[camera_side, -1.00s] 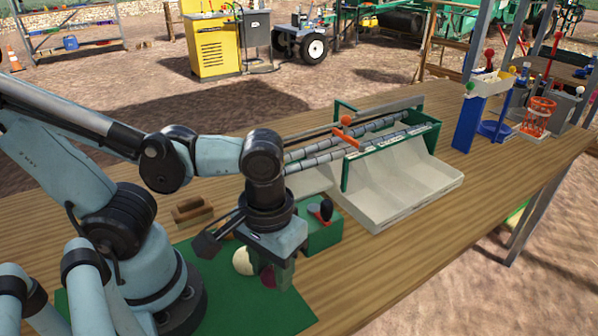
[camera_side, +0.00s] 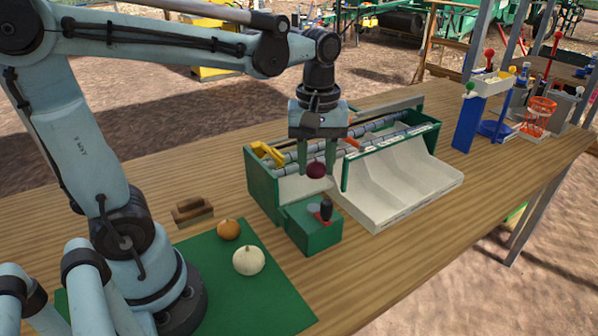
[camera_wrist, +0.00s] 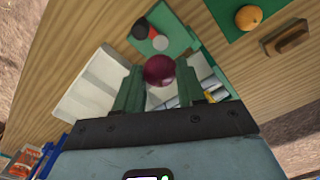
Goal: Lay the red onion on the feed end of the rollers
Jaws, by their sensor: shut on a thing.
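The red onion (camera_side: 316,170) is dark purple-red and round. My gripper (camera_side: 317,166) is shut on it and holds it in the air, fingers pointing down, over the near left part of the roller machine. The onion also shows between the fingers in the wrist view (camera_wrist: 159,70). The rollers (camera_side: 385,123) run between green end walls, and my gripper hides part of them. A yellow piece (camera_side: 267,154) sits at their left end. I cannot tell the exact height of the onion above the machine.
A green control box (camera_side: 312,232) with a black knob stands in front of the machine. A white onion (camera_side: 249,260) and an orange-brown onion (camera_side: 228,230) lie on the green mat (camera_side: 270,300). A brown wooden block (camera_side: 192,211) is nearby. White sloped trays (camera_side: 400,185) front the rollers.

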